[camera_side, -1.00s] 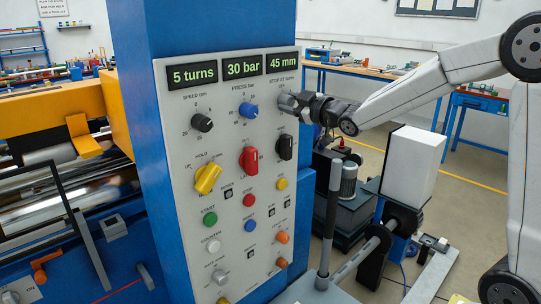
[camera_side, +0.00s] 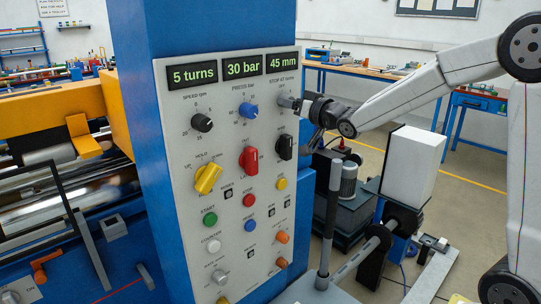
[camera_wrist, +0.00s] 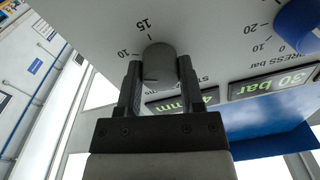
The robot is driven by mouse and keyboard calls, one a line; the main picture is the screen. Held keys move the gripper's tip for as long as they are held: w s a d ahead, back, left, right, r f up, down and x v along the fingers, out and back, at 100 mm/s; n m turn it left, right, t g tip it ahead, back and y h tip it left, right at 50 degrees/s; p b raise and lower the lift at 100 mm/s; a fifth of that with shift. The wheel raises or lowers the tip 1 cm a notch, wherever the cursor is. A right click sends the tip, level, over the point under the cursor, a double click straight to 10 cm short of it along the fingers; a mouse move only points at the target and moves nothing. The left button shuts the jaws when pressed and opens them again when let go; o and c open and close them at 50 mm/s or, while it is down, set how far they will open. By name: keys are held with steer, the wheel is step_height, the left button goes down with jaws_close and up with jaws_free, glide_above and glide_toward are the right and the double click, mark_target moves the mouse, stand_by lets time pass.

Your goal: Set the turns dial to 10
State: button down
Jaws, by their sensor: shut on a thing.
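The turns dial (camera_side: 286,101) is a grey round knob under the STOP AT turns label, at the top right of the panel. In the wrist view the dial (camera_wrist: 159,58) sits between my two black fingers, with the marks 10 and 15 beside it; its pointer setting is hard to read. My gripper (camera_wrist: 158,75) is shut on the dial, one finger on each side. In the side view my gripper (camera_side: 299,105) reaches in from the right and partly hides the dial. The turns display (camera_side: 194,76) reads 5 turns.
The blue press knob (camera_side: 248,110) is left of the dial and a black selector (camera_side: 285,146) is below it. The red selector (camera_side: 249,160) and yellow hold knob (camera_side: 208,179) sit lower. Displays read 30 bar (camera_side: 243,69) and 45 mm (camera_side: 281,63).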

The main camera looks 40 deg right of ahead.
steer(key=shift+m, duration=0.5)
steer(key=shift+c, duration=1.1)
jaws_free()
steer(key=s, duration=0.7)
steer(key=shift+s, duration=0.4)
steer(key=shift+d+f, duration=0.1)
steer(key=shift+f, duration=0.05)
